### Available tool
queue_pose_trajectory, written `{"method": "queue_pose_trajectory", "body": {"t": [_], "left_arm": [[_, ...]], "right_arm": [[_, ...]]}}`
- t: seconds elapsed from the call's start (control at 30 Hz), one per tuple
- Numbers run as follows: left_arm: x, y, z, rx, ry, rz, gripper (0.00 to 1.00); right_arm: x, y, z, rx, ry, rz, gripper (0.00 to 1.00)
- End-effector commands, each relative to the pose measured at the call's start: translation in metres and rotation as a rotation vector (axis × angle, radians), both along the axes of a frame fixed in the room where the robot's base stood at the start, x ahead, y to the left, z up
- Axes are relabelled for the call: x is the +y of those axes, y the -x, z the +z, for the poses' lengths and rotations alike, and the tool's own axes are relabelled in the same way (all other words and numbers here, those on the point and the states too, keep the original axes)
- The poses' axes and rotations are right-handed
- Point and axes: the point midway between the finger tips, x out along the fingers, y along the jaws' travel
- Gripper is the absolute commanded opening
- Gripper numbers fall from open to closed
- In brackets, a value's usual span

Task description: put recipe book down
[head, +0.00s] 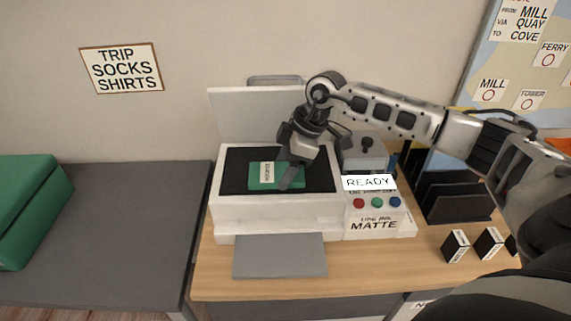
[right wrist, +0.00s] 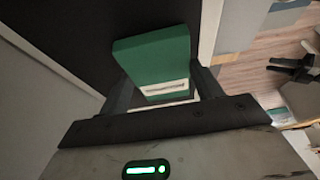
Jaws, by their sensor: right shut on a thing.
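The recipe book is a small green book (head: 257,175) with a white label. It lies over the dark bed of a white printer-like machine (head: 275,212) whose lid (head: 250,115) stands open. My right gripper (head: 291,178) reaches down over the book from the right. In the right wrist view, the green book (right wrist: 155,60) sits between the two fingers, and the gripper is shut on it. I cannot tell whether the book touches the bed. My left gripper is not in view.
The machine's panel shows READY (head: 369,183) above several coloured buttons. A grey tray (head: 280,256) juts out in front. Small black-and-white boxes (head: 456,246) and a black file holder (head: 452,195) stand to the right. A green object (head: 30,205) rests on the grey surface at left.

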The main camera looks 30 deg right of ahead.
Motion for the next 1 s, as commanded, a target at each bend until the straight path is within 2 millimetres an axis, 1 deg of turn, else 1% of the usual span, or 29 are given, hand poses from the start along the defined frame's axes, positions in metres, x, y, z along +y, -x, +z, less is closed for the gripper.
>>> {"method": "queue_pose_trajectory", "body": {"t": [0.13, 0.17, 0.2, 0.23, 0.47, 0.57, 0.67, 0.77, 0.87, 0.9, 1.0], "left_arm": [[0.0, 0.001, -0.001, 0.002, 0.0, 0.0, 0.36], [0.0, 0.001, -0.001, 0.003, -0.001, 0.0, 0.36], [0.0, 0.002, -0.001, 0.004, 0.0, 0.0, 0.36], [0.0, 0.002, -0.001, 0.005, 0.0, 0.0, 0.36], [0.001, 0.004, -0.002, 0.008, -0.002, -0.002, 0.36], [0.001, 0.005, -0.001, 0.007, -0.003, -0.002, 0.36], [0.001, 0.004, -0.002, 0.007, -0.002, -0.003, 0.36], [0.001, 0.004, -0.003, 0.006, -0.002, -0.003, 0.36], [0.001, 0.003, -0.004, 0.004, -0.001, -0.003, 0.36], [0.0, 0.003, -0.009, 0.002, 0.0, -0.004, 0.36], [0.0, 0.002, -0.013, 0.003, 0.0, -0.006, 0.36]], "right_arm": [[0.0, 0.0, -0.002, 0.0, 0.0, 0.0, 0.41], [0.0, 0.0, -0.001, 0.0, 0.0, 0.0, 0.73], [0.0, 0.0, -0.001, 0.0, 0.0, 0.0, 0.84], [0.0, 0.0, -0.001, 0.0, 0.0, 0.0, 0.87], [0.0, 0.0, -0.001, 0.0, 0.0, 0.0, 0.87], [-0.001, 0.0, 0.002, -0.001, 0.0, 0.0, 0.87], [-0.005, 0.002, 0.012, -0.003, 0.0, -0.002, 0.87], [-0.011, 0.005, 0.029, -0.004, 0.002, -0.002, 0.87], [-0.019, 0.01, 0.051, -0.006, 0.002, -0.001, 0.87], [-0.031, 0.018, 0.043, 0.004, 0.006, -0.007, 0.87], [-0.053, 0.032, 0.043, 0.004, 0.006, -0.006, 0.87]]}}
